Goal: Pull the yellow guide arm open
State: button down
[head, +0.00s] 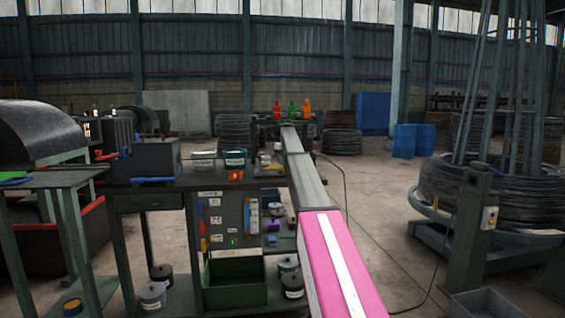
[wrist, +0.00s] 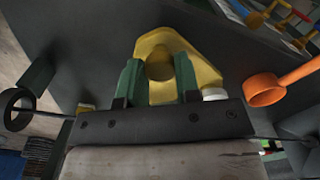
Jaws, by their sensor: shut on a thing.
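The yellow guide arm (wrist: 160,42) shows in the wrist view, top centre, as a yellow piece with a rounded, darker yellow part between my fingers. My gripper (wrist: 157,68) has two green fingers, one on each side of that part, and is shut on it. The far end of the guide arm and its pivot are not clear in this view. In the head view my own arm reaches away over the right end of the bench, and I cannot make out the gripper or the guide arm there.
An orange ring-ended piece (wrist: 265,88) is close on the right in the wrist view, and a black ring (wrist: 18,108) is on the left. In the head view a dark bench (head: 150,186) holds small containers. A wire coil stand (head: 505,195) is at right, with open floor between.

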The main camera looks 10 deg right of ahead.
jog(key=shift+d+n, duration=0.35)
jog(key=shift+n, duration=0.15)
dwell(0.3)
jog(key=c, duration=0.8)
grip_release()
notch_tip(320, 180, up, 11)
jog(key=shift+f, duration=0.1)
